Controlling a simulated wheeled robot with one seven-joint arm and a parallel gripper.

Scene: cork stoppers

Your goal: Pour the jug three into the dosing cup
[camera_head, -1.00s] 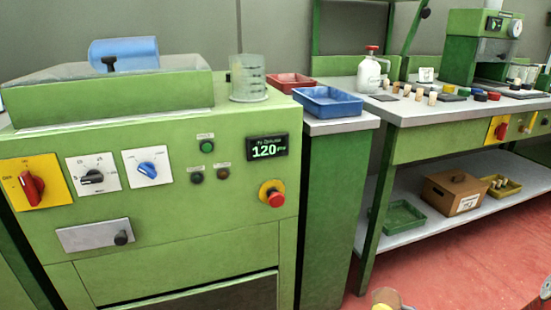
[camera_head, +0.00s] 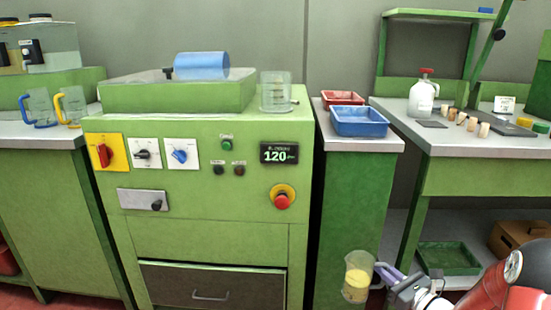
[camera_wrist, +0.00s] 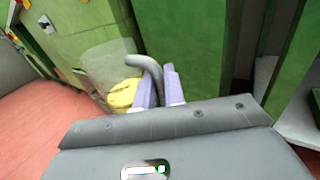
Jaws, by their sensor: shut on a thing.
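A clear jug (camera_head: 357,280) with yellow liquid low in it shows at the bottom of the head view. My gripper (camera_head: 386,275) is shut on its grey handle, at the jug's right side. In the wrist view the two pale fingers of my gripper (camera_wrist: 163,88) close on the curved handle of the jug (camera_wrist: 118,62), and the yellow liquid shows at its lower end. The jug looks roughly upright, below the machine top. The clear dosing cup (camera_head: 275,93), with markings on its side, stands on the green machine's right end, up and left of my gripper. No number is readable on the jug.
The green machine (camera_head: 215,232) carries a tray with a blue cylinder (camera_head: 202,66). Red (camera_head: 343,97) and blue (camera_head: 358,122) trays sit right of it. Blue-handled (camera_head: 37,107) and yellow-handled (camera_head: 70,106) jugs stand left. A white bottle (camera_head: 423,97) and corks stand on the right bench.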

